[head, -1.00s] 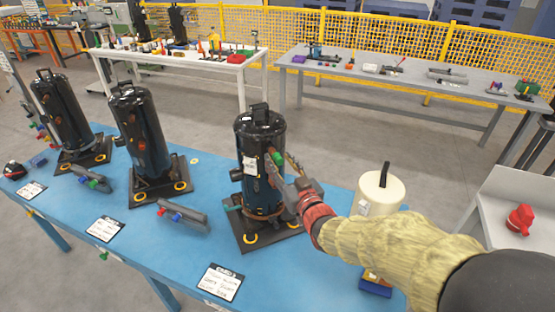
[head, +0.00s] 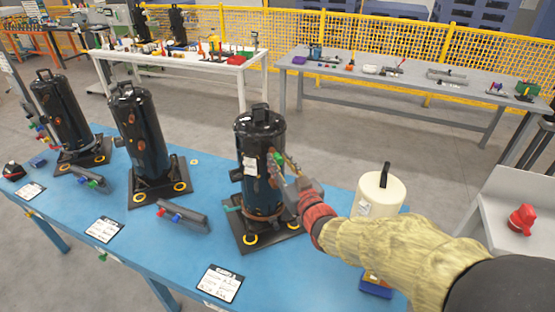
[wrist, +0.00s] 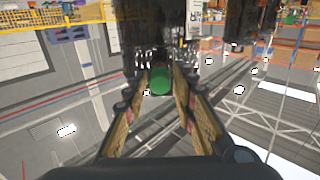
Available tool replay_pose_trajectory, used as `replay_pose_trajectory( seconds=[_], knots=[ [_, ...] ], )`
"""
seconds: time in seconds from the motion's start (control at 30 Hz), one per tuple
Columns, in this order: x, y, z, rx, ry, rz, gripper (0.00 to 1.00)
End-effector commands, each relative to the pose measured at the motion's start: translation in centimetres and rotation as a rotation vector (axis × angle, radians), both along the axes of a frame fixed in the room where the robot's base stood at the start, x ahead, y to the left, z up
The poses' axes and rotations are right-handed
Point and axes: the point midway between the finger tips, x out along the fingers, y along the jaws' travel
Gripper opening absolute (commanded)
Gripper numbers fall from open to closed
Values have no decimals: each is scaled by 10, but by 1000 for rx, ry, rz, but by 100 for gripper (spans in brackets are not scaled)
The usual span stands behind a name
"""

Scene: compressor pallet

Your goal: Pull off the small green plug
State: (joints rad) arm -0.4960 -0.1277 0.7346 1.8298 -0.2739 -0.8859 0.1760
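The black compressor nearest my arm (head: 262,140) stands upright on its dark base plate on the blue table. In the wrist view, the small green plug (wrist: 160,82) is a round green end against the dark compressor body. My gripper (wrist: 162,76) is open, with one finger on each side of the plug. I cannot tell whether either finger touches it.
A cream cylinder with a black handle (head: 378,195) stands close to the right, beside my forearm. Two more black compressors (head: 142,135) (head: 66,115) stand to the left. A grey bar with coloured plugs (head: 182,218) and a label card (head: 220,283) lie on the blue table.

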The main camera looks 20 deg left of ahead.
Motion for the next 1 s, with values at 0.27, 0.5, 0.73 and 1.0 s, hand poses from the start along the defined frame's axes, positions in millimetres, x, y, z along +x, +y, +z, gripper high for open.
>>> replay_pose_trajectory(
  seconds=[0.27,0.5,0.73,1.0],
  knots=[
    [0,0,0,0,0,0,9],
    [0,0,0,0,0,0,0],
    [0,0,0,-1,1,1,0],
    [-2,-1,-1,-1,1,1,0]
  ],
)
